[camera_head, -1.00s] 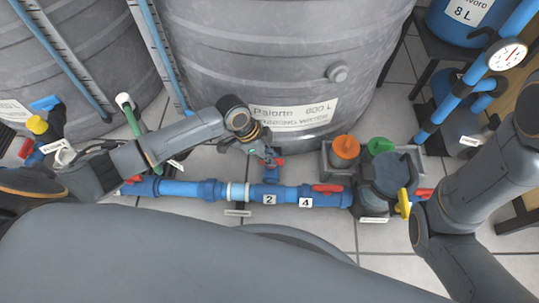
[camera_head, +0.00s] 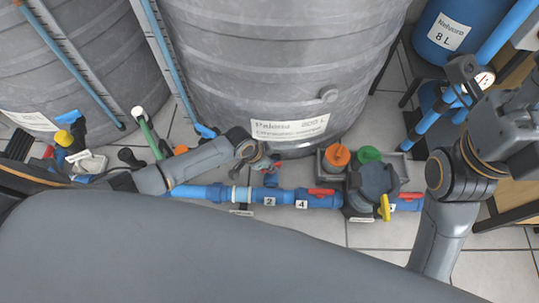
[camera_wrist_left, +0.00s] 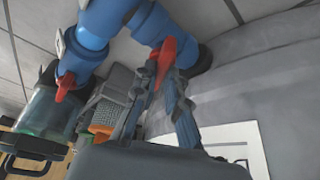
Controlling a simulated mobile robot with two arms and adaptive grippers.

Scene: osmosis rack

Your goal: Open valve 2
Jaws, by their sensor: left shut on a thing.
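A white label "2" (camera_head: 269,201) sits on the blue pipe below the big grey tank. Just above it in the head view, a short blue branch carries a red valve handle (camera_head: 277,165), mostly hidden by my left gripper (camera_head: 266,166). In the left wrist view, the red handle (camera_wrist_left: 165,58) lies between the fingers of my left gripper (camera_wrist_left: 163,78), which is shut on it beside the blue pipe elbow (camera_wrist_left: 150,22). My right gripper (camera_head: 478,88) is at the right, by the pressure gauge; its fingers are not clear.
A red handle by label "4" (camera_head: 321,192) lies along the main pipe (camera_head: 212,192). Orange (camera_head: 337,154) and green (camera_head: 368,154) caps stand right of the branch. The grey tank (camera_head: 285,65) rises close behind. A gauge (camera_head: 485,80) is on the right pipe.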

